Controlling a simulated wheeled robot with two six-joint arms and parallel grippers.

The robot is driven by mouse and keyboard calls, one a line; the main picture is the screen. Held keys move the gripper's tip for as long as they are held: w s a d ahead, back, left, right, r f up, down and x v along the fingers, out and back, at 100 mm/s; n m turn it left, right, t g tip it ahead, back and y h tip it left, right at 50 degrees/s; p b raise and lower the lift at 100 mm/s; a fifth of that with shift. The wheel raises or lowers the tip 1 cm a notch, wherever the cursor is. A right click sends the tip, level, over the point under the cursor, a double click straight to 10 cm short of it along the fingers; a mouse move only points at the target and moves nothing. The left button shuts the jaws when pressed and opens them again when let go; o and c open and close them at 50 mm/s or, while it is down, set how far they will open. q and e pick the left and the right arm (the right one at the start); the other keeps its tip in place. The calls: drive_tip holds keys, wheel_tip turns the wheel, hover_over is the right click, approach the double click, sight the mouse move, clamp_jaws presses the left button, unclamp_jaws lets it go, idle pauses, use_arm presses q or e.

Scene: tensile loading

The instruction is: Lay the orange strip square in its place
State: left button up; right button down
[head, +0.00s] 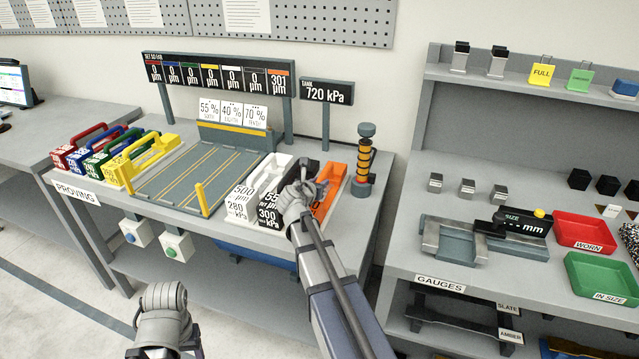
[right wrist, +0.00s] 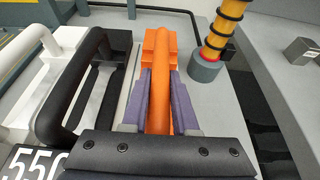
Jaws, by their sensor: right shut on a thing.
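The orange strip (head: 330,186), a long orange piece with a raised bar handle, lies on the bench right of the black one. It also shows in the right wrist view (right wrist: 158,52), running away from me. My right gripper (head: 312,182) reaches down over it, and its purple fingers (right wrist: 160,100) are shut on the orange handle from both sides. The wrist hides part of the strip in the head view. The grey bed (head: 185,180) with yellow lines is to the left and bare.
A black handled piece (head: 274,204) and a white one (head: 243,200) stand close left of the strip. Red, blue, green and yellow (head: 150,160) handled pieces stand left of the bed.

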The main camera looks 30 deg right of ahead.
drive_tip(key=shift+f, duration=0.35)
idle(0.3)
drive_tip(key=c, duration=0.6)
unclamp_jaws()
drive_tip(key=shift+a, duration=0.1)
drive_tip(key=shift+p+v, duration=1.25)
drive_tip(key=shift+v, duration=2.6)
